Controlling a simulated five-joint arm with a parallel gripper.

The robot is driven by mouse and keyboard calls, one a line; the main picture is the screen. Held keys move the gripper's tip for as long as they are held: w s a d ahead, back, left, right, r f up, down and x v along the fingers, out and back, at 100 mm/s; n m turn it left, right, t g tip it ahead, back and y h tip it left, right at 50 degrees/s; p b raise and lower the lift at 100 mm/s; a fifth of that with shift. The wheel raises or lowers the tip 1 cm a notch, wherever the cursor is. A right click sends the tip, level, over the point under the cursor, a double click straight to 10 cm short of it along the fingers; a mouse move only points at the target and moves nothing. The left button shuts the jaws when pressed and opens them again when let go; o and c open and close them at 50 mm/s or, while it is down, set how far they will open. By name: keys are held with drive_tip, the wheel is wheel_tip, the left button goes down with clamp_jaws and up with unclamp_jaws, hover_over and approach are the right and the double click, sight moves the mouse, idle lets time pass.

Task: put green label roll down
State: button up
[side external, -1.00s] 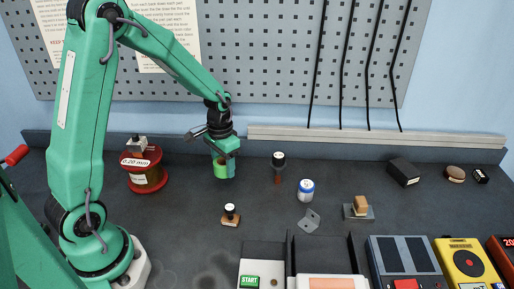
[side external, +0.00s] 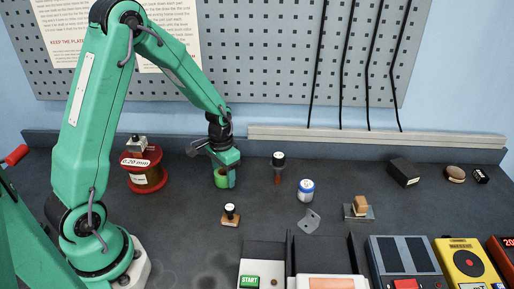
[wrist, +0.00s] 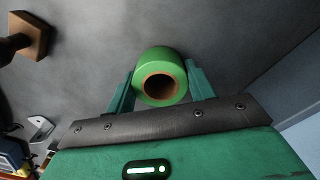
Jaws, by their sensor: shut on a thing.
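The green label roll (side external: 221,179) is a short green cylinder with a brown core. It sits between the fingers of my gripper (side external: 226,176), which is shut on it, low over the dark bench at the middle left. In the wrist view the roll (wrist: 151,70) shows its open core toward the camera, with one finger of my gripper (wrist: 158,90) on each side. I cannot tell whether its lower end touches the bench.
A red spool (side external: 146,170) stands left of the roll. A grey bracket (side external: 309,220) lies flat. Bare bench surrounds the roll.

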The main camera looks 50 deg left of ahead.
sight(224, 172)
drive_tip(key=shift+f, duration=0.15)
drive_tip(key=o, duration=1)
wheel_tip(224, 172, up, 12)
drive_tip(key=shift+r, duration=0.15)
drive_tip(key=shift+r, duration=0.1)
idle(0.6)
